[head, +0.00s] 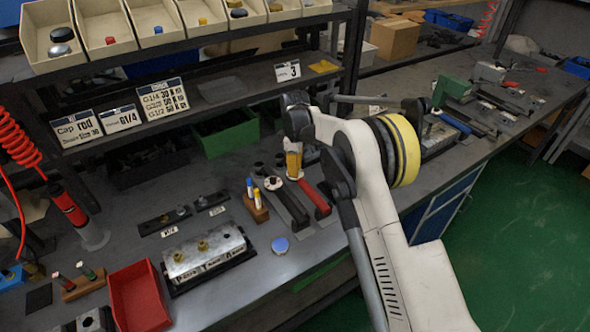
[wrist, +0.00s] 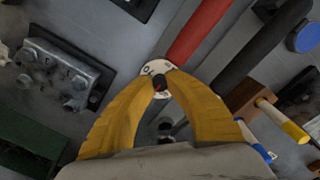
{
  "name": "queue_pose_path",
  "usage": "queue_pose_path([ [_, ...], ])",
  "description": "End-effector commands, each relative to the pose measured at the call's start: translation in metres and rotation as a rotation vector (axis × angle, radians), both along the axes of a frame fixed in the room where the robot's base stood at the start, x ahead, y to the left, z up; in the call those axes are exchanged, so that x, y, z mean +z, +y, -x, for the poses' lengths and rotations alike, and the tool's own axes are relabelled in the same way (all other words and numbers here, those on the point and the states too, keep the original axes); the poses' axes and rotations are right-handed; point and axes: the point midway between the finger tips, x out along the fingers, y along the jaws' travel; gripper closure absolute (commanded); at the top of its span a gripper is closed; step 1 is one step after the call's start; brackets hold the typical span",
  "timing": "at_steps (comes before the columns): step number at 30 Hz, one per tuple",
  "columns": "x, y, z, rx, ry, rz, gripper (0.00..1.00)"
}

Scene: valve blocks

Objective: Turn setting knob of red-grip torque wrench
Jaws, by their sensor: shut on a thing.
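The red-grip torque wrench (head: 318,202) lies on the bench; its red grip (wrist: 200,30) runs to the upper right in the wrist view. A white dial disc (wrist: 148,69) sits at the grip's end, with a small dark setting knob (wrist: 160,82) on it. My gripper (wrist: 162,80) has its yellow fingertips shut on this knob from above. In the head view my gripper (head: 294,174) points down at the wrench's dial end, and the fingers partly hide the knob and dial.
A black-grip wrench (head: 290,205) lies close on the left. A wooden block (head: 256,207) with upright markers stands beside it, with a blue round cap (head: 280,245) in front. A metal valve block (head: 205,254) sits further left. Loaded shelves (head: 230,105) stand behind.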

Motion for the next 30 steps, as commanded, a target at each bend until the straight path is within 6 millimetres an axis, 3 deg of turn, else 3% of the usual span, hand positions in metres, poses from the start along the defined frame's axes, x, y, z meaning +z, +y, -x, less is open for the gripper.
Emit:
queue_pose_path([
  [8, 0.000, 0.000, 0.000, -0.001, 0.001, 0.001, 1.00],
  [9, 0.000, 0.000, 0.000, -0.001, 0.001, 0.001, 0.72],
  [20, 0.003, 0.000, 0.000, -0.001, 0.000, 0.000, 0.71],
  [25, 0.026, 0.000, 0.001, -0.001, 0.000, 0.000, 0.71],
  [30, 0.065, 0.000, 0.002, -0.001, 0.000, 0.001, 0.71],
])
